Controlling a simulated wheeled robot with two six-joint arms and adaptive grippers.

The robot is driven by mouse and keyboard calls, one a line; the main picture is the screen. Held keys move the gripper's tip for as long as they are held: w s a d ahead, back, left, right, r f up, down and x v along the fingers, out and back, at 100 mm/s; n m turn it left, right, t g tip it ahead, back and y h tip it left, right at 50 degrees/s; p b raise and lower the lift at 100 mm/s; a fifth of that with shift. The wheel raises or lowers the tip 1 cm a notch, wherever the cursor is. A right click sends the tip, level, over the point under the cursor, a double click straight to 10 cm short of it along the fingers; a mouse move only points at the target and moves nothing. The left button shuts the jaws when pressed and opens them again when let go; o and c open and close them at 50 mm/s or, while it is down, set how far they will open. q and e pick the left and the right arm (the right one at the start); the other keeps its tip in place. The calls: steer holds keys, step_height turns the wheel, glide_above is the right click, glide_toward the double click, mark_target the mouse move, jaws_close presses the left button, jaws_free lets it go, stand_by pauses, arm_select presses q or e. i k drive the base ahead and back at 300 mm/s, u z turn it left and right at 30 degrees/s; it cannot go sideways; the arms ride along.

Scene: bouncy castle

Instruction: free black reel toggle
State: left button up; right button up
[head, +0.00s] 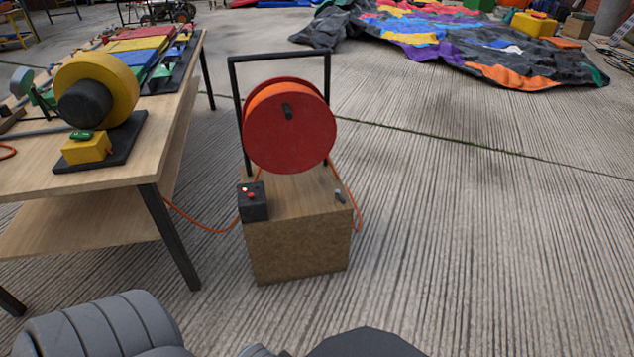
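A red reel (290,140) wound with orange cable (266,92) stands upright in a black frame (280,57) on a wooden box (298,245). A short black peg (287,111) sticks out near the reel's hub. A black switch box (253,201) with red buttons sits at the front left corner. Neither gripper shows; only grey parts of my own body appear at the bottom edge.
A wooden table (150,150) at left carries a yellow blower (100,88) and coloured strips. Orange cable (205,227) runs from the box toward the table. A colourful deflated castle (460,40) lies behind. The concrete floor at right is clear.

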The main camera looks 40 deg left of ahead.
mark_target(338, 195)
steer(key=u, duration=0.65)
steer(key=i, duration=0.8)
steer(key=u, duration=1.3)
steer(key=i, duration=0.4)
steer(key=u, duration=0.4)
